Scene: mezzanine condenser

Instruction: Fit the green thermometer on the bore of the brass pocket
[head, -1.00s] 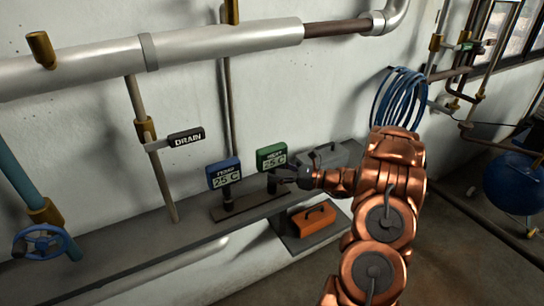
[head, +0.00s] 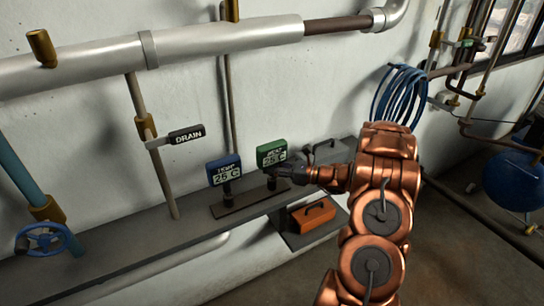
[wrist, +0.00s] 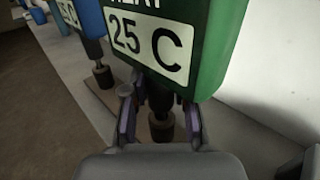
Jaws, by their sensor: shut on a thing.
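The green thermometer (head: 271,153) has a boxy head with a "25 C" label and a dark stem. It stands upright at the right end of the dark rack (head: 238,205) on the wall ledge. My gripper (head: 270,176) reaches it from the right and is shut on its stem, just under the head. In the wrist view the green head (wrist: 175,45) fills the top, with my two fingers (wrist: 160,112) either side of the stem above a dark collar. A brass pocket (head: 41,48) sticks up, tilted, from the large silver pipe at the upper left; its bore is not clearly seen.
A blue thermometer (head: 223,171) stands close left of the green one. A DRAIN lever (head: 186,135) juts out between rack and pocket. A blue valve wheel (head: 42,240) is at lower left.

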